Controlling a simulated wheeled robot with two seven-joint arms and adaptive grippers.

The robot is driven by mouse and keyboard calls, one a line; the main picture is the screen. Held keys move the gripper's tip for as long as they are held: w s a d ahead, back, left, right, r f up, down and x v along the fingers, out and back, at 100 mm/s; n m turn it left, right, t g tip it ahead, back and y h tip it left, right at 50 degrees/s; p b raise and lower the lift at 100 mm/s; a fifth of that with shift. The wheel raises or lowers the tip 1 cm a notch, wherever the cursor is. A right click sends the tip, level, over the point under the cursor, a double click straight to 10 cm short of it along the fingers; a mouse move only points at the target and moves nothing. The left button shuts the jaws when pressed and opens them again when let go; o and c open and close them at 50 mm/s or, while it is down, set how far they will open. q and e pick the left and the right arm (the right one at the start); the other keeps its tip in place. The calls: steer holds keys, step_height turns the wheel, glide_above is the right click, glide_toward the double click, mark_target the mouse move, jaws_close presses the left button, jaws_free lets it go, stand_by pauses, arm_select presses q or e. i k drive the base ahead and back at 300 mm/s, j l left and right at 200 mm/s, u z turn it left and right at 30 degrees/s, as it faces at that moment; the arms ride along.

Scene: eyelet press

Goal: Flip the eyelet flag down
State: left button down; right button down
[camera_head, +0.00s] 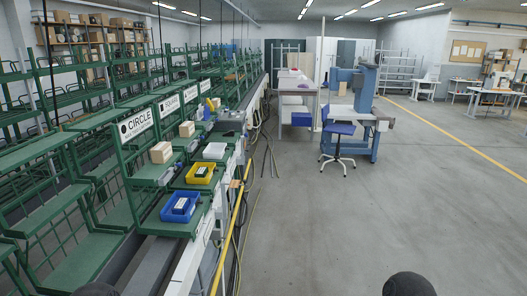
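A tall blue machine (365,92), which looks like the eyelet press, stands at mid-distance a little right of centre. It has a blue upper arm pointing left and a grey work table (350,114) at its middle. I cannot make out an eyelet flag on it at this distance, so I cannot tell whether one is up or down. Neither of my grippers is in view. Only dark rounded parts, which look like parts of my arms, show at the bottom edge.
A blue swivel chair (339,129) stands in front of the machine. Green racks (95,165) with a blue bin (181,207) and a yellow bin (199,173) line the left. The grey floor (380,215) ahead and right is clear.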

mark_target(234, 183)
steer(key=i, duration=0.5)
steer(key=i+l+u, duration=0.15)
steer(key=i, duration=0.35)
steer(key=i+l, duration=0.1)
steer(key=i, duration=0.4)
steer(key=i+l+u, duration=0.15)
steer(key=i, duration=0.3)
steer(key=i+l+u, duration=0.3)
steer(key=i, duration=0.15)
steer(key=i+l+u, duration=0.3)
steer(key=i, duration=0.15)
